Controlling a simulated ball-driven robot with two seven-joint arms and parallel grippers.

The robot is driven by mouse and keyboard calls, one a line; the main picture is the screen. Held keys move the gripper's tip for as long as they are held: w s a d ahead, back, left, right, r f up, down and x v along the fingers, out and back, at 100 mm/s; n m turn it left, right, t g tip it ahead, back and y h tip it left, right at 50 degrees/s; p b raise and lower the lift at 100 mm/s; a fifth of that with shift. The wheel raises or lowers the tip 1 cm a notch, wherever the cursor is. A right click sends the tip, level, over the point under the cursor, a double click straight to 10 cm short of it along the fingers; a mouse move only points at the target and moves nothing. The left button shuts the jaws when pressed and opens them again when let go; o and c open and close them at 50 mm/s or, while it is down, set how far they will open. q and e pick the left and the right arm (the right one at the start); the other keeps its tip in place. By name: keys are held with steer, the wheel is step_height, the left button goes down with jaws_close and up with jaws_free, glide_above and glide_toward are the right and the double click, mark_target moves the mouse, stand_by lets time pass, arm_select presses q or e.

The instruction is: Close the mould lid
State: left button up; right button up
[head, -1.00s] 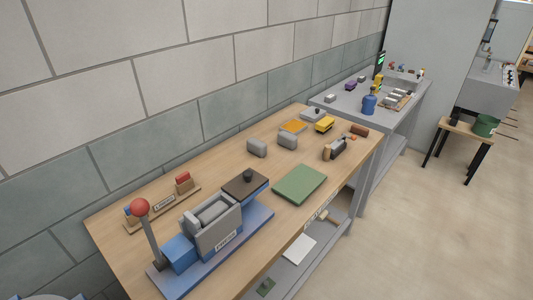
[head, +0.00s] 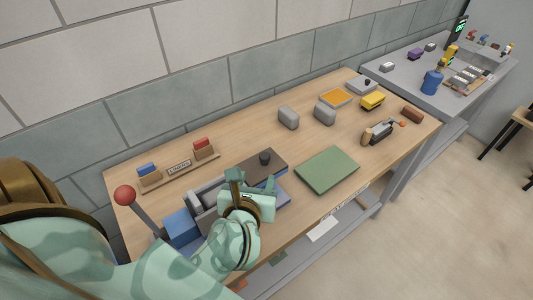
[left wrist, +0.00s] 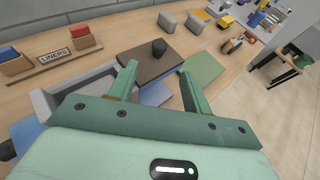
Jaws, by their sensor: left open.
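The mould lid (head: 250,166) is a dark brown plate with a black knob (head: 265,157). It lies open, to the right of the grey mould box (head: 202,196), whose top shows uncovered. My left gripper (head: 252,178) is open and empty over the near side of the lid and partly hides the mould. In the left wrist view, the lid (left wrist: 146,65) and its knob (left wrist: 159,46) show just beyond and between the two open fingertips (left wrist: 157,70). I see no contact with the knob. My right gripper is not in view.
A lever with a red ball (head: 125,195) stands at the mould's left end. A liner rack (head: 180,168) is behind it. A green mat (head: 327,170) lies to the right of the lid. Grey bricks (head: 288,117) and a yellow block (head: 373,101) are farther back.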

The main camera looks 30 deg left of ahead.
mark_target(264, 157)
arm_select(q)
steer(key=x, duration=1.3)
steer(key=shift+w+a+f+b, duration=0.1)
steer(key=shift+w+f+b, duration=0.05)
steer(key=shift+w+b, duration=0.15)
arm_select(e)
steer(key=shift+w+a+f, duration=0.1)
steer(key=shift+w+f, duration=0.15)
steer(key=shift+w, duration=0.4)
